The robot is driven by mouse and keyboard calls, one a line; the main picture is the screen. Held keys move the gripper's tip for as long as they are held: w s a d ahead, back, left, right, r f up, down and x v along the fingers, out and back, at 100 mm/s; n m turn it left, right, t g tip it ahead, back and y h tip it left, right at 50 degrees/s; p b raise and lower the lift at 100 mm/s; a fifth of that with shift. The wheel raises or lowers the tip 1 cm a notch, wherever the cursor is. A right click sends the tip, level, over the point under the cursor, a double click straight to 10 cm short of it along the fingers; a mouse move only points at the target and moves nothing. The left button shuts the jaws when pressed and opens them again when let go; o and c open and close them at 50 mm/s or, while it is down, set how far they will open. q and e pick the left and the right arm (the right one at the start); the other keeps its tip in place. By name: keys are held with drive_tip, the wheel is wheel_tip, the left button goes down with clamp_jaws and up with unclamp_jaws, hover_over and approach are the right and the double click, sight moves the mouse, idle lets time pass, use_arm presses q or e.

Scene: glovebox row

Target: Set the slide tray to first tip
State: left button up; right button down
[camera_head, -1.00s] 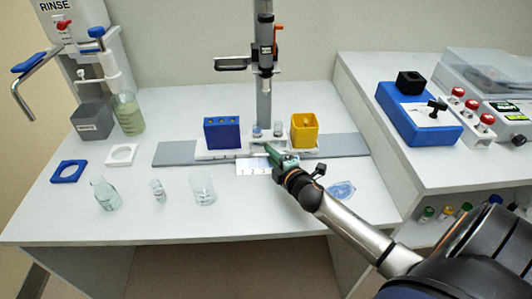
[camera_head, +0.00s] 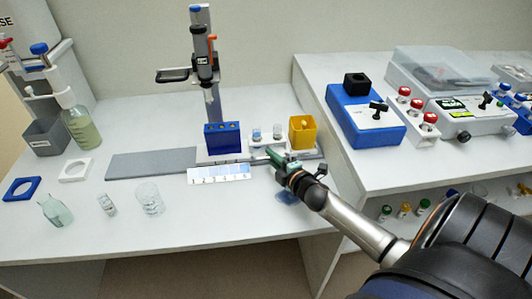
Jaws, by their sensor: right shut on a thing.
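The white slide tray (camera_head: 212,159) sits on a grey rail (camera_head: 150,164) at the back of the bench. It carries a blue rack (camera_head: 222,138) at its left, two small vials (camera_head: 257,134) in the middle and a yellow cup (camera_head: 302,132) at its right. The blue rack stands below the upright pipette stand (camera_head: 205,65). A numbered scale strip (camera_head: 218,173) lies in front of the tray. My right gripper (camera_head: 278,161) is shut at the tray's front, right of the strip; its fingers hide the part held. My left gripper is out of view.
A flask (camera_head: 55,210), a small vial (camera_head: 107,205) and a beaker (camera_head: 150,199) stand on the front left bench. A blue device (camera_head: 365,115) and a clear-lidded machine (camera_head: 440,72) stand on the right bench. My right forearm crosses the front right.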

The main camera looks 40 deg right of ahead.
drive_tip(key=shift+s+d, duration=0.3)
drive_tip(key=shift+d, duration=0.4)
drive_tip(key=c, duration=0.9)
unclamp_jaws()
drive_tip(key=shift+s, duration=0.1)
drive_tip(key=shift+r, duration=0.1)
